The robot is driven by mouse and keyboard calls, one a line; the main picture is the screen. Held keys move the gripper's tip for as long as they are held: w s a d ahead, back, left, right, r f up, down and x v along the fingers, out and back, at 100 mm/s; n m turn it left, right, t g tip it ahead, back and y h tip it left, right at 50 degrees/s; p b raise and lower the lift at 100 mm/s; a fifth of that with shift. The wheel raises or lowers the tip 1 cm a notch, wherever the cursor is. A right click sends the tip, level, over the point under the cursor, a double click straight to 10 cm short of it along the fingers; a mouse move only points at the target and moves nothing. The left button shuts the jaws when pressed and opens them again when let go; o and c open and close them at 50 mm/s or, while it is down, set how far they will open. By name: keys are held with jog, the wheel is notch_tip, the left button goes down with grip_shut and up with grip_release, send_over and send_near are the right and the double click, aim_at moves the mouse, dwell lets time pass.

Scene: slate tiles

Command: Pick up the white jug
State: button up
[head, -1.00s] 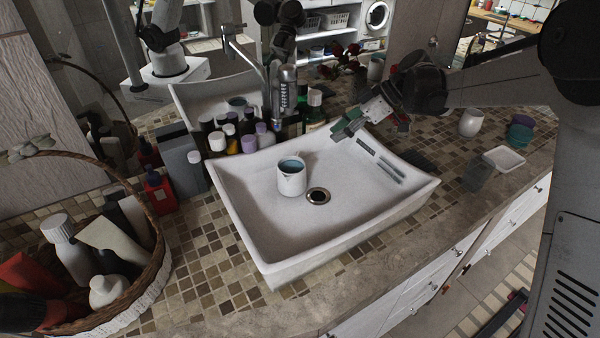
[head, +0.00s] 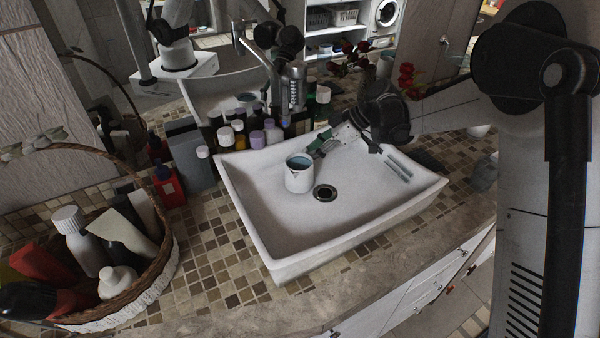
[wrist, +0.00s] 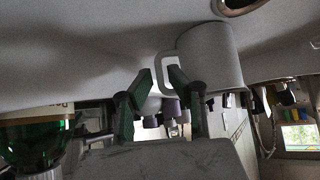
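The white jug (head: 299,179) stands upright in the white sink (head: 262,236), left of the drain, with a blue-grey inside. My gripper (head: 318,148) is at the jug's far right side, close to its rim in the head view. In the wrist view the jug (wrist: 214,58) shows upside down, with its handle (wrist: 160,64) towards my gripper (wrist: 161,78). The two green-grey fingers are open, and the handle shows in line with the gap between them. I cannot tell whether a finger touches it. Nothing is held.
The drain (head: 325,193) lies just right of the jug. The faucet (head: 284,85) and several bottles (head: 257,139) stand behind the sink's back edge. A wicker basket (head: 168,262) with bottles is at the left. The sink's front part is clear.

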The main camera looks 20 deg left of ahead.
jog(key=shift+x, duration=1.15)
jog(key=shift+c, duration=0.5)
grip_shut()
notch_tip(320, 180, up, 10)
